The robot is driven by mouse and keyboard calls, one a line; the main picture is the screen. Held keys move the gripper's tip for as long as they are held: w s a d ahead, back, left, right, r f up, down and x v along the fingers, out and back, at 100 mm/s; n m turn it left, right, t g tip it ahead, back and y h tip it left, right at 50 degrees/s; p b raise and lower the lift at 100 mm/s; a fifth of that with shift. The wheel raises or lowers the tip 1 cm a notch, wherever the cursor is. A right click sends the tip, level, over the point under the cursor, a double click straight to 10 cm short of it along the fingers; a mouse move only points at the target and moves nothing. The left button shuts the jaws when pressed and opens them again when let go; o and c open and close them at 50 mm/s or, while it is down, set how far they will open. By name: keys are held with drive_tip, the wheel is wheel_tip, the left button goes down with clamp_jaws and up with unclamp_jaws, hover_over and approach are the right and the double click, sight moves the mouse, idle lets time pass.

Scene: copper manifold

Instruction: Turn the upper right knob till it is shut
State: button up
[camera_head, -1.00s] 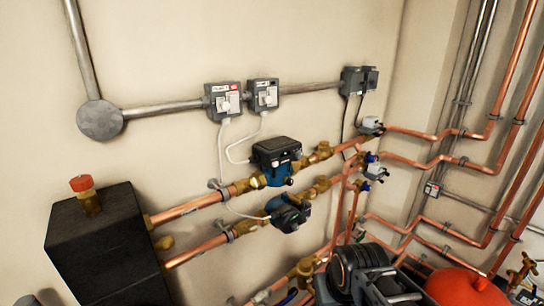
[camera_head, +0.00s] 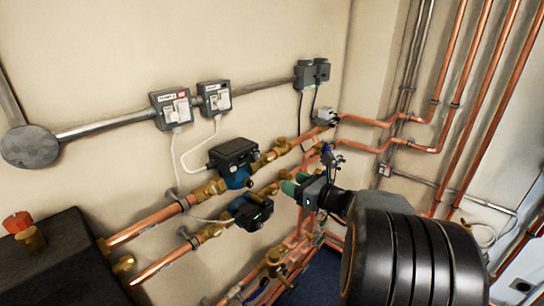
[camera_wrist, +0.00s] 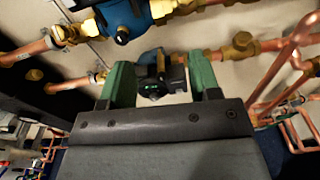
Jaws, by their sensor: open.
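My gripper (camera_head: 293,187) has green fingertips, held apart with nothing between them, to the right of the lower pump in the head view. In the wrist view my gripper (camera_wrist: 160,82) has its fingers on either side of the black face of the lower pump (camera_wrist: 160,72), which lies beyond them. The upper right knob seems to be on the brass valve (camera_head: 282,146) on the upper pipe, right of the upper pump (camera_head: 233,155). My gripper is below this valve and apart from it. How far the knob is turned is too small to tell.
Copper pipes (camera_head: 390,147) run right of the pumps, close to my arm. Two grey switch boxes (camera_head: 172,108) with white cables hang above. A black box with a red-capped fitting (camera_head: 17,222) stands at lower left.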

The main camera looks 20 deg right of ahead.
sight(271, 159)
drive_tip(key=w+p, duration=0.1)
drive_tip(key=w, duration=0.3)
drive_tip(key=w+a+m+t+h+p, duration=0.1)
drive_tip(key=w, duration=0.4)
drive_tip(key=w+r+m+p, duration=0.1)
drive_tip(key=w, duration=0.3)
drive_tip(key=shift+w+a, duration=0.15)
drive_tip(key=c, duration=0.9)
